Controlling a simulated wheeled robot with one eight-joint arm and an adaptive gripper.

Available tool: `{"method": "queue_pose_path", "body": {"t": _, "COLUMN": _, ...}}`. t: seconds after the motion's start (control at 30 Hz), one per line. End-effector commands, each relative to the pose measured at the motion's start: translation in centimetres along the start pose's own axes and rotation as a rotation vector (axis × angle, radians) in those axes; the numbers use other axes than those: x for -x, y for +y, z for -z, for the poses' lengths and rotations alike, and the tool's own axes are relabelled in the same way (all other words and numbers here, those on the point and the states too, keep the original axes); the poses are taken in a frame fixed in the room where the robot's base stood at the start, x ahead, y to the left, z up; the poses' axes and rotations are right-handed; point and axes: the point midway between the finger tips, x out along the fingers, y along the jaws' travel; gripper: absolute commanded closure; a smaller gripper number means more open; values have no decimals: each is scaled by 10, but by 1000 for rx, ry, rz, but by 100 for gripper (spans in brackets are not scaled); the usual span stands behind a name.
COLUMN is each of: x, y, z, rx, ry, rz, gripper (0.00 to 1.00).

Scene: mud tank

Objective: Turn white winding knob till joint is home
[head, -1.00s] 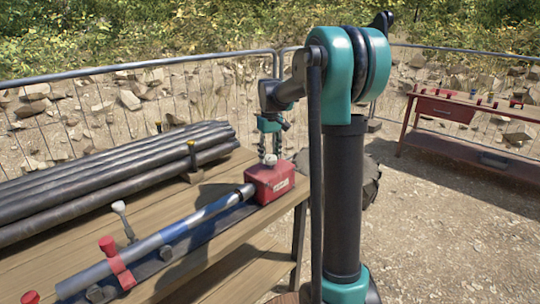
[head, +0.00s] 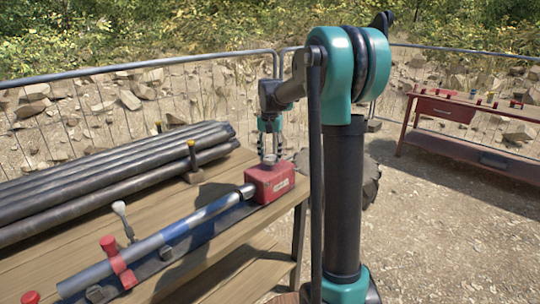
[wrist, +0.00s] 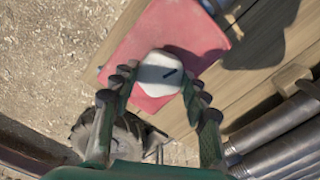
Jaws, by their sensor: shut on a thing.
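In the head view the knob (head: 269,160) is small and partly hidden by my fingers. The red box (head: 281,186) stands at the far end of a workbench. My gripper (head: 269,153) points straight down over it. In the wrist view my gripper (wrist: 158,76) is shut on the knob, with one finger on each side. The joint at the box meets a clamped pipe (head: 175,237).
Dark pipes (head: 100,185) lie stacked along the back of the wooden bench (head: 232,243). A wire fence runs behind. A red table (head: 440,112) stands far right.

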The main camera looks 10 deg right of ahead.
Motion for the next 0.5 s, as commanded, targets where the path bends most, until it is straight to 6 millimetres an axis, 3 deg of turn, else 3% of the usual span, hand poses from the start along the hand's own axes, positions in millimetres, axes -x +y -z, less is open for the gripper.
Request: {"method": "queue_pose_path", "body": {"t": 0.5, "x": 0, "y": 0, "z": 0, "rx": -79, "ry": 1, "rz": 0, "gripper": 83}}
